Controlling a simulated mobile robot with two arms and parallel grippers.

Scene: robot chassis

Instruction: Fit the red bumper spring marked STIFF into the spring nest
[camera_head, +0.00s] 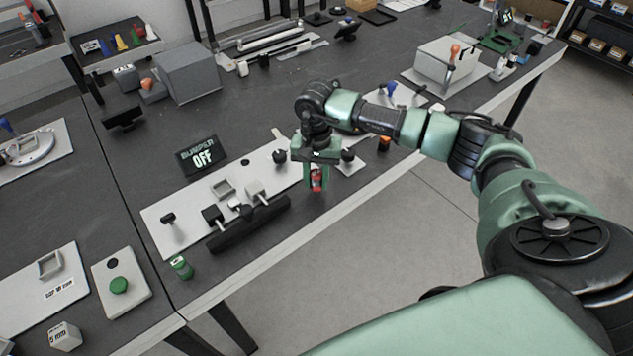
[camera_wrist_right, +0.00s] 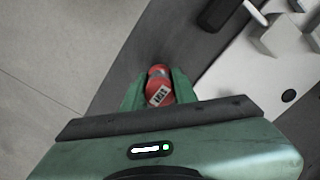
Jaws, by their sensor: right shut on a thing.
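The red bumper spring (camera_head: 317,181) is between the fingers of my right gripper (camera_head: 316,176), which is shut on it. In the right wrist view the spring (camera_wrist_right: 159,88) shows as a red cylinder with a white label, too small to read surely. My right gripper holds it above the table's front edge, at the right end of the white bumper plate (camera_head: 185,227). A small open square holder (camera_head: 222,188) stands on that plate, left of the gripper; it may be the spring nest, but I cannot tell for sure. My left gripper is not in view.
A black bumper bar (camera_head: 250,226) lies along the plate's front. A sign (camera_head: 202,155) reading BUMPER OFF stands behind. Bare floor lies beyond the table edge.

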